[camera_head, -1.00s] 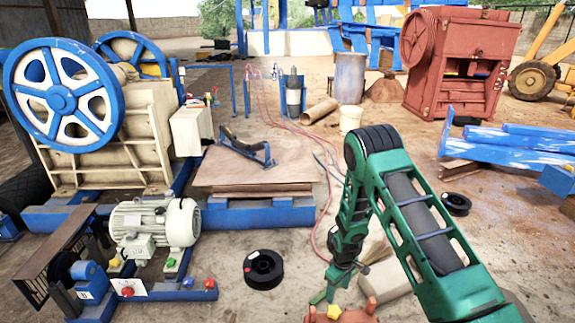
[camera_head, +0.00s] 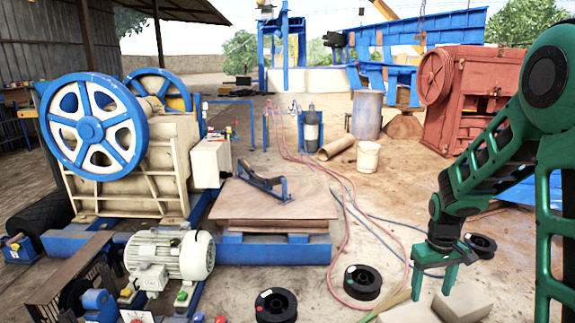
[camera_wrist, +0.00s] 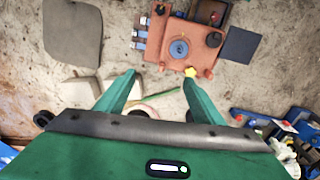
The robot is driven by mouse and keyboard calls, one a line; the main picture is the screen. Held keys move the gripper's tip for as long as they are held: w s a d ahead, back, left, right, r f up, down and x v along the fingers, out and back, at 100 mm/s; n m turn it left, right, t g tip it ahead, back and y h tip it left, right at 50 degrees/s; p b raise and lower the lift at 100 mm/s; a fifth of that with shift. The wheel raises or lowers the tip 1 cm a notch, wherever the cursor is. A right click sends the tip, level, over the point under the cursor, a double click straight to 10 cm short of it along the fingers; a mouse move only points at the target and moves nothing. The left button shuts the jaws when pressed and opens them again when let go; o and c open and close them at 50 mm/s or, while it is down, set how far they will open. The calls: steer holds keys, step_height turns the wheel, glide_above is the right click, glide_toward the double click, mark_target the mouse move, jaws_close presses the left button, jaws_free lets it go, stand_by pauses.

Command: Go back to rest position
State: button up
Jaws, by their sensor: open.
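My gripper (camera_head: 432,294) hangs at the lower right of the head view, pointing down at the end of my green arm. Its two green fingers are apart. In the wrist view the gripper (camera_wrist: 161,82) is open, with nothing between the fingers. Below and beyond the fingertips, an orange-red bench piece (camera_wrist: 200,42) with a yellow star-shaped knob (camera_wrist: 190,72) lies over the dirt ground. The right fingertip overlaps the knob in the picture; the gap between them cannot be told.
The cream jaw crusher (camera_head: 130,165) with blue-and-white wheels stands at left, an electric motor (camera_head: 170,253) in front. A wooden platform (camera_head: 275,205) stands mid-scene. Black spools (camera_head: 362,281), pale blocks (camera_head: 462,302) and hoses (camera_head: 345,235) lie on the ground. A red crusher (camera_head: 470,95) stands back right.

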steer(key=s+d+r+m, duration=0.1)
steer(key=s+r+m, duration=0.2)
steer(key=s+r, duration=0.4)
steer(key=s+d+r+m+y, duration=0.1)
steer(key=s+r+m, duration=0.3)
steer(key=s, duration=1.7)
step_height(320, 180, up, 3)
steer(key=shift+s, duration=0.2)
steer(key=shift+d, duration=0.1)
steer(key=shift+w+f, duration=0.25)
steer(key=shift+w, duration=0.4)
